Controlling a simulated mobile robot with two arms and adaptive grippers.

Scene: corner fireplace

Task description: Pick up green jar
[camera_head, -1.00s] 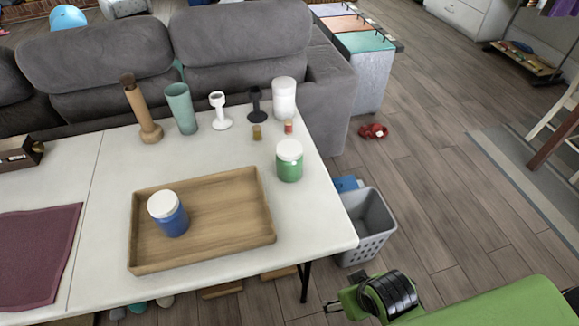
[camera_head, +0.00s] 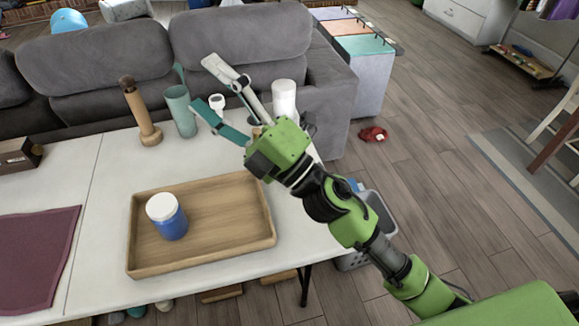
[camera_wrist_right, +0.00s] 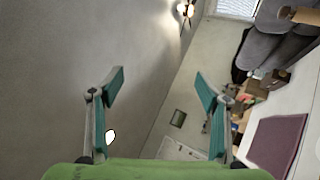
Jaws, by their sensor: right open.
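The green jar with a white lid is hidden in the head view now, behind my right gripper and arm. My right gripper (camera_head: 216,88) is open and empty, raised over the back right part of the white table (camera_head: 110,170). Its fingers point to the upper left. In the right wrist view the two teal-padded fingers (camera_wrist_right: 160,100) stand wide apart with nothing between them; the jar does not show there. My left gripper is in neither view.
A wooden tray (camera_head: 250,238) holds a blue jar (camera_head: 169,222) with a white lid. A wooden holder (camera_head: 142,115), a teal cup (camera_head: 181,112) and a white canister (camera_head: 284,98) stand along the back. A grey sofa (camera_head: 100,60) borders the table. A grey basket (camera_head: 383,225) sits on the floor.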

